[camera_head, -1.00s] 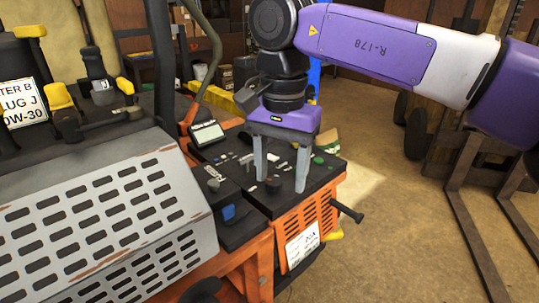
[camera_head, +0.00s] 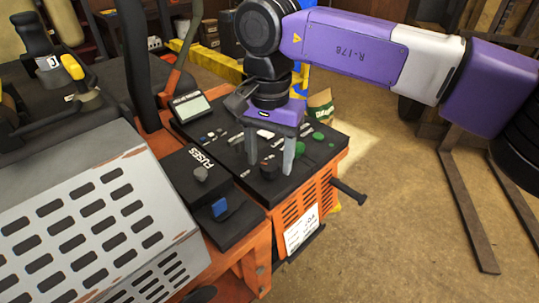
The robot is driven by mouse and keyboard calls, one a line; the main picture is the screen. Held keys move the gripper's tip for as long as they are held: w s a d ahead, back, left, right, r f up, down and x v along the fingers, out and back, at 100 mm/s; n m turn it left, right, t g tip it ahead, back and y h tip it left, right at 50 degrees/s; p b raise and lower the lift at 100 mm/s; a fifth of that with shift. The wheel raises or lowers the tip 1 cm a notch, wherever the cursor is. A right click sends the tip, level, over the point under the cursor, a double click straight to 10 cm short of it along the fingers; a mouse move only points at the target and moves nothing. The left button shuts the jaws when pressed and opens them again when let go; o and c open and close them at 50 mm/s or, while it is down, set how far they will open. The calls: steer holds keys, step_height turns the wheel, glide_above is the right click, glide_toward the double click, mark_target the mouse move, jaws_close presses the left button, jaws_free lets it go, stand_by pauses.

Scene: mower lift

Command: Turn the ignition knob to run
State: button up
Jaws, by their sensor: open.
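A black knob (camera_head: 268,172) stands on the dark control panel (camera_head: 243,183) of the orange machine. I see no readable label at this knob, so I cannot tell its setting. My gripper (camera_head: 270,167) points down over the panel. Its two grey fingers are open, one on each side of the black knob; I see no clear contact.
A small display (camera_head: 191,107) stands behind the panel. Green buttons (camera_head: 318,136) lie right of my gripper. A black lever (camera_head: 348,191) sticks out at the machine's right side. A slotted grey cover (camera_head: 92,215) fills the lower left.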

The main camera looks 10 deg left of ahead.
steer(key=shift+f, duration=0.35)
jaws_close()
steer(key=shift+m, duration=0.3)
steer(key=m, duration=1.1)
steer(key=shift+b, duration=0.4)
steer(key=shift+m, duration=0.3)
